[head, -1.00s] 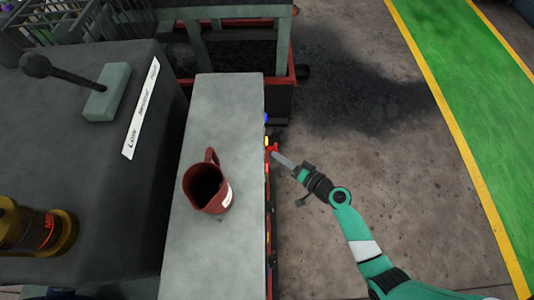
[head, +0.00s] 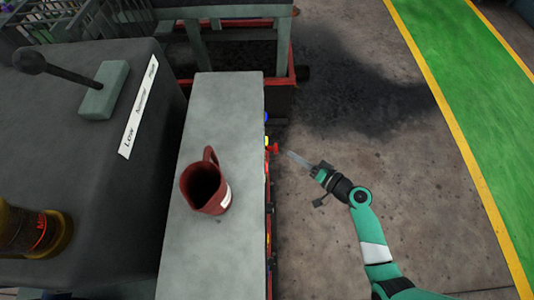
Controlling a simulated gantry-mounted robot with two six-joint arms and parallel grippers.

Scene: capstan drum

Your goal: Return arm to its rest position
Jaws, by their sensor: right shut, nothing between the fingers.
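My right arm (head: 372,232) is green with a white band and comes in from the lower right over the concrete floor. Its gripper (head: 290,154) is shut and empty, pointing up and left. The gripper tip is a short gap to the right of a red knob (head: 273,148) on the side of the grey bench. My left gripper is not in view.
A dark red jug (head: 204,188) stands on the grey bench top (head: 225,110). Left is a dark console (head: 105,190) with a lever (head: 60,72). A brass lamp-like object (head: 35,232) sits lower left. Floor (head: 430,190) on the right is clear.

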